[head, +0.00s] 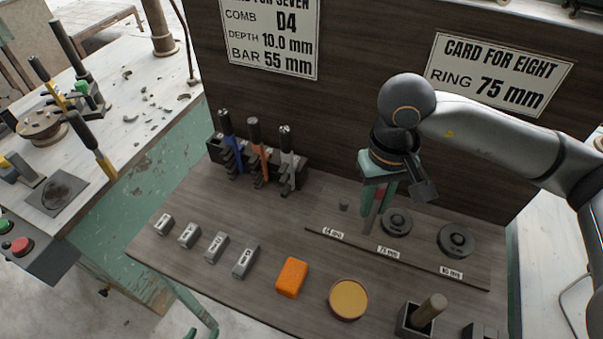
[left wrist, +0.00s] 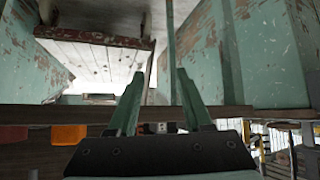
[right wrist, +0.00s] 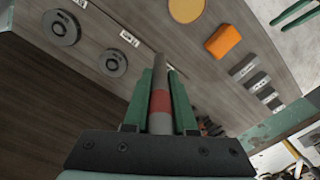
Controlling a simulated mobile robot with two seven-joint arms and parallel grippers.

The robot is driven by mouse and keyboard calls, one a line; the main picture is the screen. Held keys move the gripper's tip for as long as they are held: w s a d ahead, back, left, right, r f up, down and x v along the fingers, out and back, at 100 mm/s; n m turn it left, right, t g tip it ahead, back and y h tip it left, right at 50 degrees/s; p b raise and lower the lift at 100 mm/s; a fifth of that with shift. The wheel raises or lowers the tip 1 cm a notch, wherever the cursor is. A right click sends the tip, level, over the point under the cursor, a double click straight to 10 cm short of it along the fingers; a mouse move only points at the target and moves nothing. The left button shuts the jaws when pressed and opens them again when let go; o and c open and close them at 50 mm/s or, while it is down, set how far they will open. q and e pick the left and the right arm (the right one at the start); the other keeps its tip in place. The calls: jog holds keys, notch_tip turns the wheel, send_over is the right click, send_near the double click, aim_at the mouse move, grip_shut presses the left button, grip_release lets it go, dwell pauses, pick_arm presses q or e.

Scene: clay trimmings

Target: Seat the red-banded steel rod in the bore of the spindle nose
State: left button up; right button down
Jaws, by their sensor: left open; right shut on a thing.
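The red-banded steel rod (right wrist: 161,101) stands out between the fingers of my right gripper (right wrist: 160,85), which is shut on it. In the head view the right gripper (head: 377,205) is above the wooden board, just left of a dark ring, and hides most of the rod. Whether the rod's tip touches the board cannot be told. My left gripper (left wrist: 155,85) is open and empty in its wrist view, with its fingers apart. Its fingertips (head: 203,333) seem to show at the bottom edge of the head view. I cannot make out the spindle nose with certainty.
Two dark rings (head: 396,222) (head: 457,240) lie on the labelled strip. Marked grey blocks (head: 216,247), an orange sponge (head: 291,277), a yellow round dish (head: 348,299) and a tool rack (head: 256,165) occupy the board. Cards hang on the back panel (head: 355,60). A cluttered bench (head: 150,90) stands left.

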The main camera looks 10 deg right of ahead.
jog(key=s+a+m+b, duration=0.7)
jog(key=s+a+m, duration=0.2)
jog(key=m, duration=0.4)
jog(key=shift+m, duration=0.3)
jog(key=w+d+f, duration=0.1)
jog(key=w+f, duration=0.3)
jog(key=w+d+f, duration=0.2)
jog(key=w+f, duration=0.2)
jog(key=w+d+f+p, duration=0.1)
jog(key=w+f, duration=0.3)
jog(key=w, duration=0.1)
jog(key=shift+d+f, duration=0.2)
jog(key=shift+d, duration=0.2)
